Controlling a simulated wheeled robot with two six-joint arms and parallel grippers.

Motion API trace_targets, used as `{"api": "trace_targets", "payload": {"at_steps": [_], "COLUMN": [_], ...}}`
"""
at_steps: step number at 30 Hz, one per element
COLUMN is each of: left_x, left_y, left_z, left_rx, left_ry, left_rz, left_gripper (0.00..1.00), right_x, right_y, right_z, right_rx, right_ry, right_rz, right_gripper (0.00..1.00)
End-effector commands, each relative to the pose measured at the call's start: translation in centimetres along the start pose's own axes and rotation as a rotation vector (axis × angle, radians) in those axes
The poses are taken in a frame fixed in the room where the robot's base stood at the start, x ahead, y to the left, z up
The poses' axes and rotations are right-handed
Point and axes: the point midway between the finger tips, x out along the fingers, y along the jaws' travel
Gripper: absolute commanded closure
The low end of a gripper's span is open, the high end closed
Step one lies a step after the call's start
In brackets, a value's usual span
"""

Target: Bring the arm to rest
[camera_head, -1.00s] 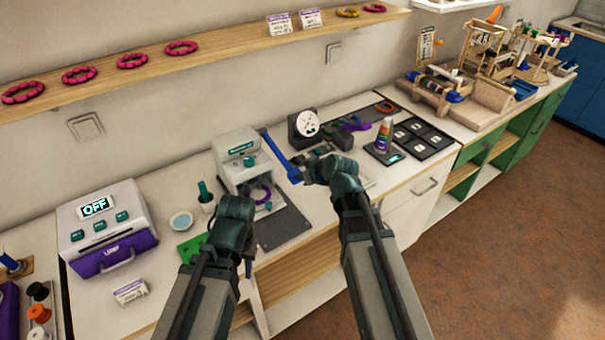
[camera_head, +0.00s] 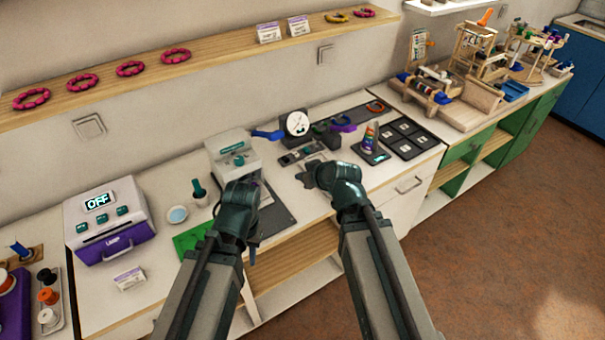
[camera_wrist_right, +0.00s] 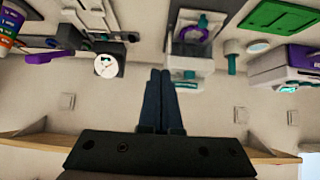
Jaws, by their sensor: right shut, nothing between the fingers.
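My left arm reaches over the counter's front edge in the head view. Its gripper (camera_head: 254,240) hangs dark and small by the wrist, and its fingers are too unclear to judge. My right arm (camera_head: 347,190) is bent over the counter beside it. In the right wrist view my right gripper (camera_wrist_right: 157,95) has its two dark blue fingers together with nothing between them. They point between the dial gauge (camera_wrist_right: 109,66) and the white press (camera_wrist_right: 188,66), touching neither. A short blue piece (camera_head: 267,134) shows between the gauge and press in the head view.
The counter holds a white and purple machine (camera_head: 113,215) reading OFF, a green mat (camera_head: 193,238), a small bowl (camera_head: 177,215) and a black tray (camera_head: 410,138). A wooden shelf (camera_head: 215,60) with bead rings runs above. Open floor (camera_head: 500,230) lies at the right.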

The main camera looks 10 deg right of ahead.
Motion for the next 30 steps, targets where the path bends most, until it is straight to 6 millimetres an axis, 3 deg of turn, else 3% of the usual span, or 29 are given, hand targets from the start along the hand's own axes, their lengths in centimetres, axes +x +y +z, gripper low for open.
{"api": "trace_targets", "payload": {"at_steps": [8,11,13,18,24,30], "left_x": [0.0,0.0,0.0,0.0,0.0,0.0], "left_y": [0.0,0.0,0.0,0.0,0.0,0.0], "left_z": [0.0,0.0,0.0,0.0,0.0,0.0], "left_rx": [0.0,0.0,0.0,0.0,0.0,0.0], "left_ry": [0.0,0.0,0.0,0.0,0.0,0.0], "left_rz": [0.0,0.0,0.0,0.0,0.0,0.0], "left_gripper": [0.69,0.69,0.69,0.69,0.69,0.69], "right_x": [0.1,0.4,0.1,-2.4,-5.6,-6.4], "right_y": [-0.9,-4.0,-6.7,-10.8,-12.2,-12.3], "right_z": [0.6,2.9,5.4,11.3,14.7,15.2], "right_rx": [-0.002,-0.008,-0.011,-0.011,-0.001,0.006], "right_ry": [-0.032,-0.16,-0.301,-0.638,-0.867,-0.913], "right_rz": [-0.016,-0.061,-0.087,-0.046,0.07,0.105], "right_gripper": [1.0,1.0,1.0,1.0,1.0,1.0]}}
